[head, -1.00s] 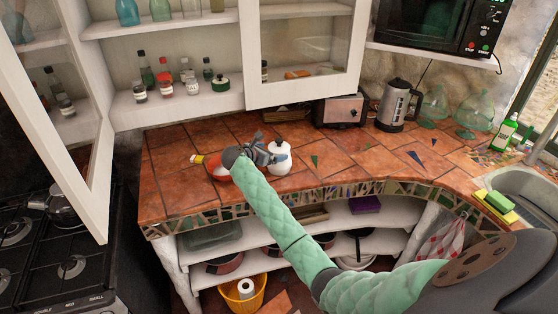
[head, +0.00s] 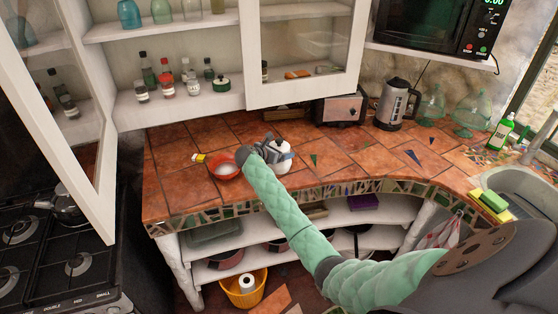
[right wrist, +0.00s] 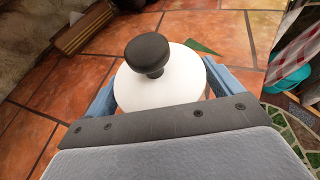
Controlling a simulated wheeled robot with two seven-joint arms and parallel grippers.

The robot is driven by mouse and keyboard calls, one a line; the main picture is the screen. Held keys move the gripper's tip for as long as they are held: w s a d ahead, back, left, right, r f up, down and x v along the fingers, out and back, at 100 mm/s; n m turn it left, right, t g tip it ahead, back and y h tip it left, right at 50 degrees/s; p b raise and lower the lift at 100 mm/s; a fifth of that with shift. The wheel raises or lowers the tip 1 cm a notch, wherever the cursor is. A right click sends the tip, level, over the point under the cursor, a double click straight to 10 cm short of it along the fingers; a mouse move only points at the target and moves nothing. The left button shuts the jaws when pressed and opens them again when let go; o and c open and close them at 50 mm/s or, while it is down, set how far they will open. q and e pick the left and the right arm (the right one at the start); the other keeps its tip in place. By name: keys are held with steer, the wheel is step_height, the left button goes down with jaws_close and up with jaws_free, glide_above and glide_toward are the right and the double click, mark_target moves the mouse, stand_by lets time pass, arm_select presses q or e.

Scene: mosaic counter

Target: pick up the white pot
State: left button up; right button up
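The white pot (head: 283,165) stands upright on the tiled counter, partly hidden behind my right gripper (head: 279,153) in the head view. In the right wrist view I look down on its white lid (right wrist: 185,80) with a round black knob (right wrist: 147,52). The blue fingers of my right gripper lie on both sides of the pot and are apart, with the pot between them. Whether they touch its sides cannot be told. My left gripper is not in view.
A toaster (head: 339,109) and kettle (head: 396,104) stand behind to the right. An open cabinet door (head: 303,52) hangs above the counter's back. Counter to the right is mostly free.

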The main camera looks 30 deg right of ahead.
steer(key=c, duration=1.7)
